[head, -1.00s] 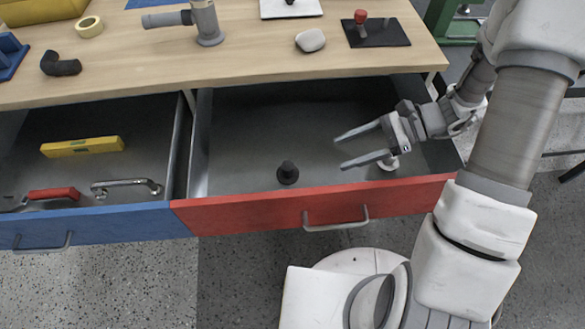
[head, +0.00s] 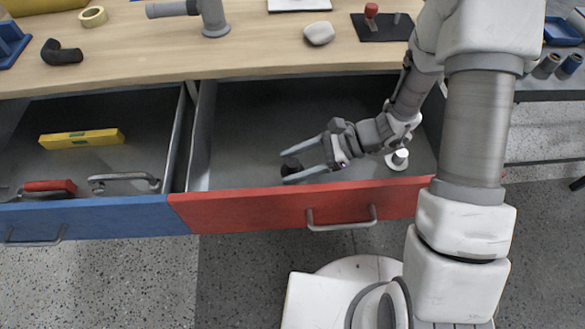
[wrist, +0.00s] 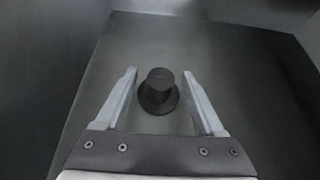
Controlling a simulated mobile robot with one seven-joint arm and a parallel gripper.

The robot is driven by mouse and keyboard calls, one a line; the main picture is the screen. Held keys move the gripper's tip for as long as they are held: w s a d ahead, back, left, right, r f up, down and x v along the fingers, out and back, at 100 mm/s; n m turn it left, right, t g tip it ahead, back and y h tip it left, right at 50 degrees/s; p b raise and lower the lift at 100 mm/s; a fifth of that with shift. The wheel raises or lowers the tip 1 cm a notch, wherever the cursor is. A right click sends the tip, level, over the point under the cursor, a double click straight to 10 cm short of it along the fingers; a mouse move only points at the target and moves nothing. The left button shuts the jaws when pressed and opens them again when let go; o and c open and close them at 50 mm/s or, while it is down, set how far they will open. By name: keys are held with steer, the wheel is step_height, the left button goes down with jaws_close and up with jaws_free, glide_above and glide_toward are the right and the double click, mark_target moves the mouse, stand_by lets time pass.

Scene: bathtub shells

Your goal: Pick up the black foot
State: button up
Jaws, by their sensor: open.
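The black foot (wrist: 159,88) stands upright on the floor of the red-fronted drawer (head: 290,208), a short post on a round flange. In the head view the black foot (head: 291,165) is partly hidden by my fingers. My gripper (head: 285,167) is open and low inside the drawer. In the wrist view the foot sits between the two fingers of my gripper (wrist: 160,78), near their tips, with a gap on each side.
A white foot (head: 398,158) stands in the same drawer, to the right under my arm. The blue-fronted drawer (head: 100,220) beside it holds a yellow level (head: 82,138) and handles. The wooden worktop (head: 270,52) overhangs the back. The drawer's left part is clear.

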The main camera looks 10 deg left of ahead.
steer(key=shift+a+f, duration=0.15)
jaws_close()
stand_by(0.4)
